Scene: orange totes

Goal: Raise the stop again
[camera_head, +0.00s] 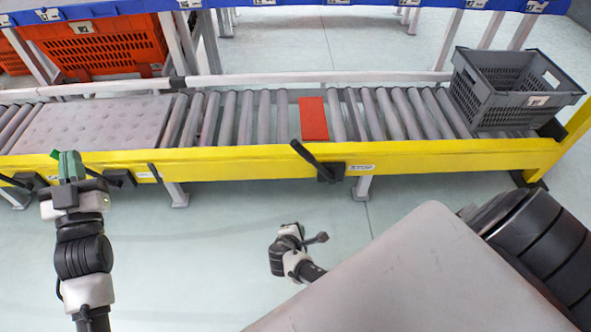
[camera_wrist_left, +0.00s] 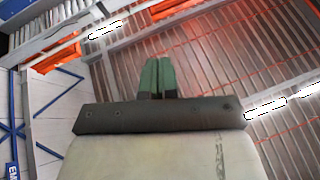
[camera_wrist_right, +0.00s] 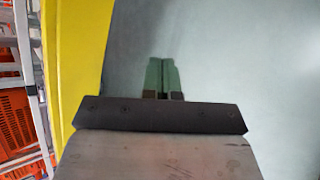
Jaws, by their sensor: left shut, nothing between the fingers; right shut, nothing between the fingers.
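A red plate (camera_head: 313,119), which looks like the stop, sits between the rollers of the conveyor (camera_head: 240,155). I cannot tell how far it stands above them. A black lever (camera_head: 308,155) on the yellow rail just in front of it tilts up to the left. My left gripper (camera_head: 69,166) is shut and empty at the rail's left part; its green fingers also show in the left wrist view (camera_wrist_left: 158,77). My right gripper (camera_wrist_right: 162,75) is shut and empty, apart from the lever, with floor and yellow rail in its wrist view. In the head view its fingers are hard to make out.
A grey crate (camera_head: 513,88) stands on the rollers at the right end. A grey dimpled plate (camera_head: 95,124) covers the left stretch. More black levers (camera_head: 120,178) line the rail at left. Orange totes (camera_head: 100,45) stand behind. The floor (camera_head: 215,235) in front is clear.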

